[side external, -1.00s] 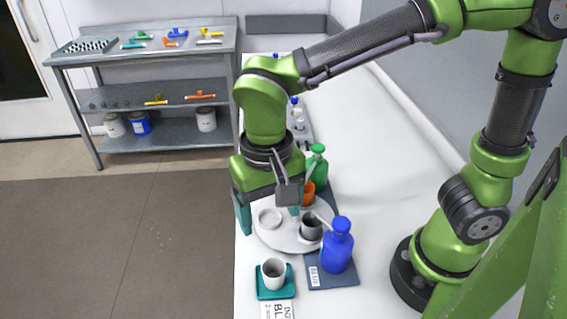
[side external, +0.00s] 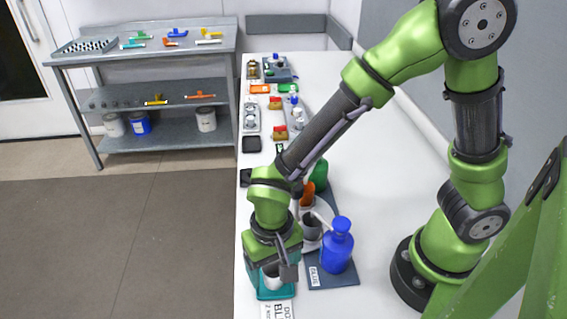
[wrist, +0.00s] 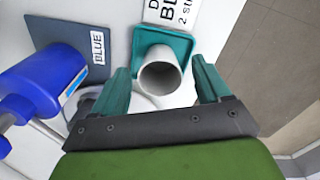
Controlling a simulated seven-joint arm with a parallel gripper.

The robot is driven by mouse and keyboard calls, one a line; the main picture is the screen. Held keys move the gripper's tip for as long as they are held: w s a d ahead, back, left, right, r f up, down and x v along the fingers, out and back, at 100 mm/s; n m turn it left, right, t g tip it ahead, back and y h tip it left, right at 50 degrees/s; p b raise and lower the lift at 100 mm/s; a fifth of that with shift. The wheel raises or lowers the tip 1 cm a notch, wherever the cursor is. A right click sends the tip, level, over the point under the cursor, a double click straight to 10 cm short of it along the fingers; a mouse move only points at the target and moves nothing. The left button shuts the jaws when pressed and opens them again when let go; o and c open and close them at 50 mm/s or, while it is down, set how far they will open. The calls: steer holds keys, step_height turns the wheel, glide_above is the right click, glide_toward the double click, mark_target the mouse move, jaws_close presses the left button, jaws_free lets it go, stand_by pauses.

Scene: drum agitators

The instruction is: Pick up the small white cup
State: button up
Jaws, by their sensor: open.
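The small white cup (wrist: 165,77) stands upright on a teal square coaster (wrist: 182,43) in the wrist view. My gripper (wrist: 163,80) is open, with one teal finger on each side of the cup and visible gaps to it. In the side view my gripper (side external: 273,268) is low over the teal coaster (side external: 268,294) near the front of the white table. The cup (side external: 274,281) is partly hidden there behind the gripper. I cannot tell exactly how far down the cup the fingertips reach.
A blue bottle (side external: 338,247) stands on a dark mat (side external: 335,281) close to the right of the gripper. A dark grey cup (side external: 311,228) and orange and green containers stand behind. A printed label (side external: 278,310) lies in front of the coaster.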

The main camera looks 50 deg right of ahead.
steer(key=shift+f, duration=0.65)
steer(key=c, duration=1.1)
steer(key=shift+o, duration=0.2)
steer(key=shift+r, duration=0.15)
